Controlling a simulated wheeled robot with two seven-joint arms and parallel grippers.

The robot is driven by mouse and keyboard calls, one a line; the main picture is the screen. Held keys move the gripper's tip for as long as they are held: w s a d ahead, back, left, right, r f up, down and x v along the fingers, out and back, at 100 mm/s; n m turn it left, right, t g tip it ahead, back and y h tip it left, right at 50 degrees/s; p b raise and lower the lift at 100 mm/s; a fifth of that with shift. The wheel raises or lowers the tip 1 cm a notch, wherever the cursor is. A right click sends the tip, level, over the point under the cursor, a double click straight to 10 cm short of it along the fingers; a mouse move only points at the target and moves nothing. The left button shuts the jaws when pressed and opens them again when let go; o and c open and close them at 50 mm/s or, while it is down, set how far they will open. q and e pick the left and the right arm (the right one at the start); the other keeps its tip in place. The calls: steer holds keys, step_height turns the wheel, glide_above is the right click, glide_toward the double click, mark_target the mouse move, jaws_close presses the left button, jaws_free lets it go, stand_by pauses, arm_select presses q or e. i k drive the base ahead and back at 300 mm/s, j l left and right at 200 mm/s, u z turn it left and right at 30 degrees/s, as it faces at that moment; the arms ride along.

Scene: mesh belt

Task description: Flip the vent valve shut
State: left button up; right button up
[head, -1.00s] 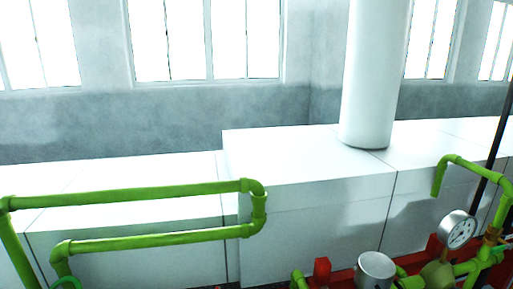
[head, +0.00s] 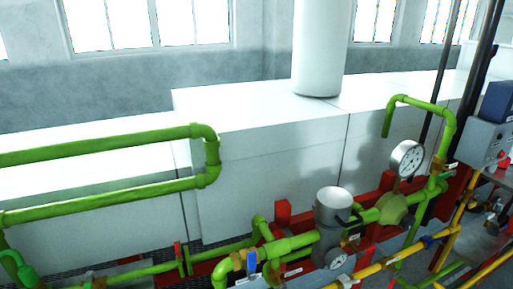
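Several small valves show on the pipework in the head view, and I cannot tell which is the vent valve. One with a blue handle (head: 251,262) sits on the green pipe at the bottom middle. A red handle (head: 178,252) stands upright on the green pipe left of it. A blue fitting (head: 427,241) sits on the yellow pipe (head: 390,264) at the lower right. Labels are too small to read. Neither of my grippers is in view.
A grey cylinder (head: 332,215) and a round gauge (head: 407,159) stand among the green pipes. A second gauge (head: 337,259) is below. A grey box (head: 484,142) with a red button is at the right. White casing (head: 270,170) stands behind, and a green pipe loop (head: 100,145) crosses the left.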

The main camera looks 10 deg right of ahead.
mark_target(370, 249)
steer(key=z, duration=1.2)
